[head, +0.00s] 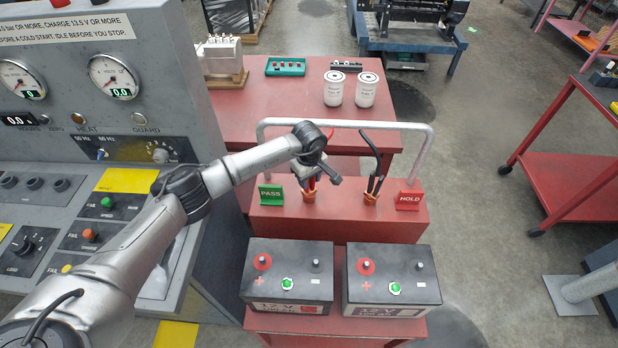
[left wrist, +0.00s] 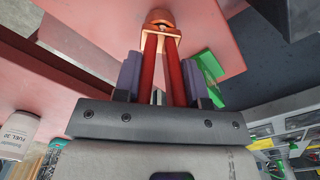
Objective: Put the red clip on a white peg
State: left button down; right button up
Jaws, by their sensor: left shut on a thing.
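The red clip (head: 310,195) has red handles and orange-copper jaws, and sits at the left part of a red stand's top. My left gripper (head: 309,180) is above it, shut on its handles. In the left wrist view, the red clip (left wrist: 150,66) stands between the grey-purple fingers of my left gripper (left wrist: 162,80), its jaws pointing away against an orange-brown round piece. I cannot tell whether the jaws still touch the stand. A black clip (head: 372,184) stands to the right. I cannot clearly make out a white peg. My right gripper is not in view.
Two black batteries (head: 290,258) (head: 392,262) with red-ringed and dark terminals stand in front. A control console (head: 110,130) is at left.

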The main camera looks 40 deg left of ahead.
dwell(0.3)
pick_arm(q)
jog(key=c, duration=0.6)
grip_release()
jog(key=shift+f, duration=0.15)
notch_tip(320, 180, up, 14)
jog(key=shift+p, duration=0.3)
dwell(0.3)
